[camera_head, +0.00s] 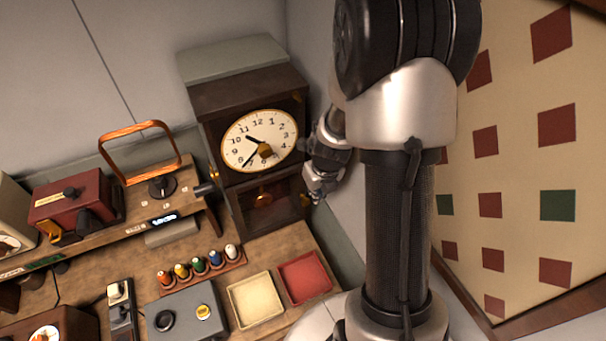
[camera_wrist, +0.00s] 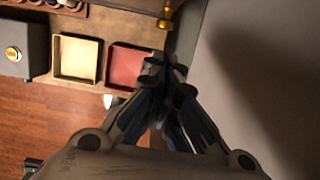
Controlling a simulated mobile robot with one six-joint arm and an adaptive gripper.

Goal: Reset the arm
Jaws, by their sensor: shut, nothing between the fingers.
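My gripper (camera_head: 317,190) is shut and empty in the head view, in front of the right side of a dark wooden wall clock (camera_head: 225,185). I cannot tell whether it touches the clock case. In the wrist view my gripper (camera_wrist: 165,68) has its fingertips together, with nothing between them. The fingertips appear just right of a red tray (camera_wrist: 128,66). My arm runs down the right half of the head view and hides part of the wall behind it.
The wooden counter holds a red tray (camera_head: 304,277), a cream tray (camera_head: 256,299), a grey box with knobs (camera_head: 187,315) and a row of coloured pegs (camera_head: 200,266). A red box (camera_head: 72,203) and an orange loop frame (camera_head: 135,130) stand left. A diamond-patterned panel (camera_head: 520,150) is at right.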

